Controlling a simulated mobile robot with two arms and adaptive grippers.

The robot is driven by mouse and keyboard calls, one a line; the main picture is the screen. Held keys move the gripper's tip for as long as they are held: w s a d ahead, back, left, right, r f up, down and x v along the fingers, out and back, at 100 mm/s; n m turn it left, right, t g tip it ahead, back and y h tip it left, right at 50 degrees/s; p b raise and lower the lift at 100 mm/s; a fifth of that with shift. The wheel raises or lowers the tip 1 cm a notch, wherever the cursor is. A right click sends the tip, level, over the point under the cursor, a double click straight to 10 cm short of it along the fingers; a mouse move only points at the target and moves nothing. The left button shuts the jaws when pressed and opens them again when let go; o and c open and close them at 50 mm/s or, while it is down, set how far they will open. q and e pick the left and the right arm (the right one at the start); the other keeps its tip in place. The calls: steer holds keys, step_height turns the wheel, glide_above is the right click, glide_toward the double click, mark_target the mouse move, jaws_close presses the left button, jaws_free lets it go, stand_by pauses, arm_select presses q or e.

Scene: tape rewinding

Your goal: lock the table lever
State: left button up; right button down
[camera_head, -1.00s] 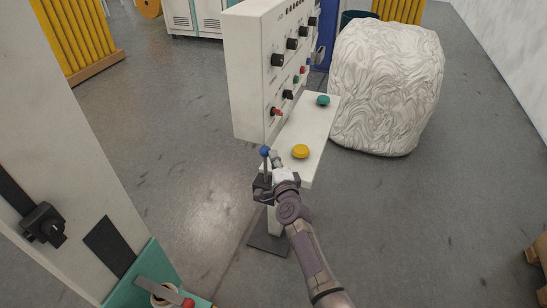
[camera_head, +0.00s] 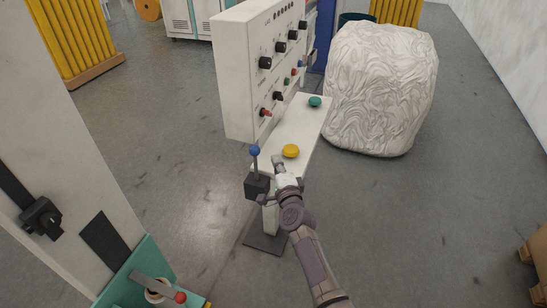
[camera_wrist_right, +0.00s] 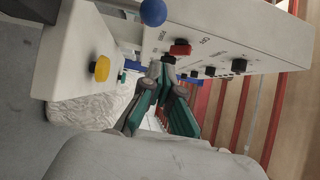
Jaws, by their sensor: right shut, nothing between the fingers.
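A lever with a blue ball knob (camera_head: 254,150) stands about upright on a black box (camera_head: 256,187) at the near end of the white console table (camera_head: 312,129). The blue knob also shows at the top of the right wrist view (camera_wrist_right: 153,12). My right gripper (camera_head: 284,168) is just right of the lever, apart from its stem, by the table's near edge. In the right wrist view its fingers (camera_wrist_right: 167,70) are shut and empty, pointing toward the panel. My left gripper is not in view.
The table carries a yellow button (camera_head: 291,151) and a green button (camera_head: 315,101). A white panel with knobs (camera_head: 240,75) rises at its left. A wrapped white bulk (camera_head: 380,85) stands behind right. A red-knobbed lever (camera_head: 180,297) is at lower left. Floor is free to the right.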

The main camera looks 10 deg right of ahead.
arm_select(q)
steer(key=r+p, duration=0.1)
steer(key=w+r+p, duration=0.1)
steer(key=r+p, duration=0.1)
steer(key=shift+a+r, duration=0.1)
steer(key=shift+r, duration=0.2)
arm_select(e)
steer(key=s, duration=0.7)
steer(key=shift+s+a+r, duration=0.2)
steer(key=shift+s+a, duration=0.1)
steer(key=shift+s, duration=0.1)
